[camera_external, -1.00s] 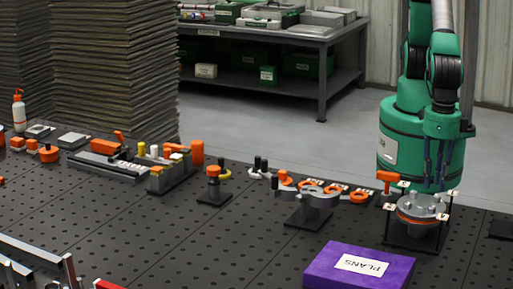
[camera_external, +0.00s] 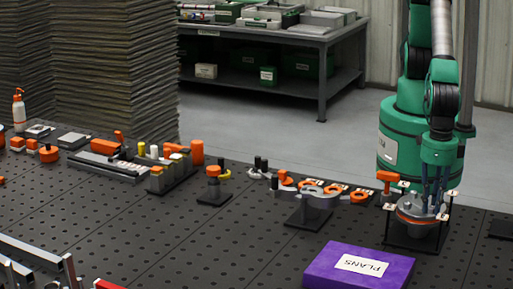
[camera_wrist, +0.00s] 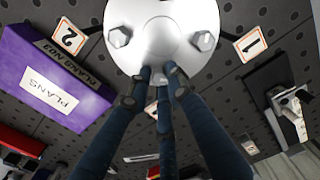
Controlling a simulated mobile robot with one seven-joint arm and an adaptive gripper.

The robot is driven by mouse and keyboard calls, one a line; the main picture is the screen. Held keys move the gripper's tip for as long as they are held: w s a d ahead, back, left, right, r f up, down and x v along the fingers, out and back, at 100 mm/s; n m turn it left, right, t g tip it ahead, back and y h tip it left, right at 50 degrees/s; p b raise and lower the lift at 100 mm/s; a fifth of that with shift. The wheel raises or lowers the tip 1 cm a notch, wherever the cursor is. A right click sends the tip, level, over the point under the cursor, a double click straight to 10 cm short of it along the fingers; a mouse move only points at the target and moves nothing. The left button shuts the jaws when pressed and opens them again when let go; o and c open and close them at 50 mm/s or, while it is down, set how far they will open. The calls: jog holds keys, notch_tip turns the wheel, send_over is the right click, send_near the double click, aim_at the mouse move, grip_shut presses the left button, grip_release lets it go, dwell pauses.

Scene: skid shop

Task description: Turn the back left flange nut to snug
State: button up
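The grey round flange (camera_external: 415,213) with an orange ring around its side stands on a dark base at the right of the table. In the wrist view the flange's light top face (camera_wrist: 155,28) shows two hex nuts, a left nut (camera_wrist: 118,37) and a right nut (camera_wrist: 203,40). My gripper (camera_external: 432,207) is down at the flange's top on its right side. In the wrist view my three dark fingers converge at the flange's near edge (camera_wrist: 158,76), with a small pale part between the tips. The fingers hide whether they grip a nut there.
Small number cards stand around the flange; the wrist view shows card 2 (camera_wrist: 69,37) and card 1 (camera_wrist: 250,44). A purple PLANS box (camera_external: 360,268) lies in front. An orange-handled tool (camera_external: 388,181) and a grey bracket stand (camera_external: 310,204) are left of the flange.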

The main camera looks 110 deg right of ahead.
grip_shut()
jog(key=shift+m, duration=0.4)
jog(key=m, duration=0.4)
jog(key=shift+m, duration=2.3)
jog(key=shift+a, duration=0.1)
jog(key=shift+o, duration=1.8)
grip_release()
